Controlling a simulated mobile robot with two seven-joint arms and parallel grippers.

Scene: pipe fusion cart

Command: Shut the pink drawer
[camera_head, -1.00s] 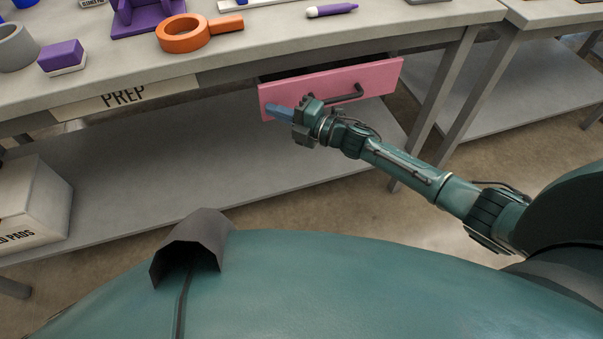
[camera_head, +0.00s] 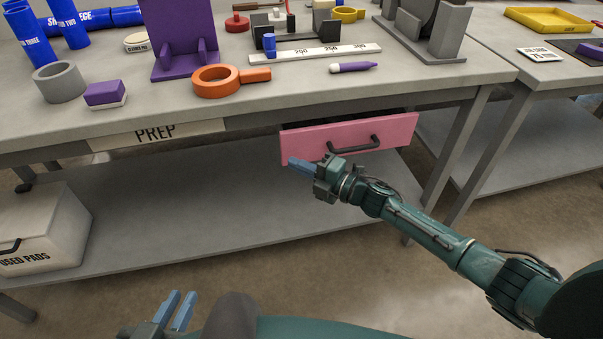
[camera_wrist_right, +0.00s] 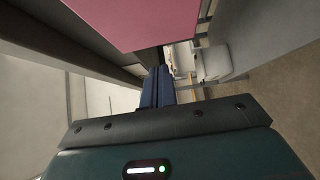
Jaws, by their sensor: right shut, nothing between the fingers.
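The pink drawer (camera_head: 310,142) hangs under the prep table and stands out partly open, with a dark gap behind its top edge at the right. Its dark handle (camera_head: 355,145) is on the front. My right gripper (camera_head: 291,162) is shut and empty, with blue fingers at the front's lower left corner. I cannot tell if they touch it. In the right wrist view the drawer (camera_wrist_right: 150,20) fills the top, above the shut fingers (camera_wrist_right: 158,75). My left gripper (camera_head: 177,296) is low at the left, fingers apart, nothing between them, away from the drawer.
The prep table (camera_head: 230,112) holds an orange ring tool (camera_head: 215,82), a purple marker (camera_head: 350,67) and other items above the drawer. A lower shelf (camera_head: 200,200) runs beneath. A used pads box (camera_head: 45,225) stands at the left. Table legs flank the drawer's right side.

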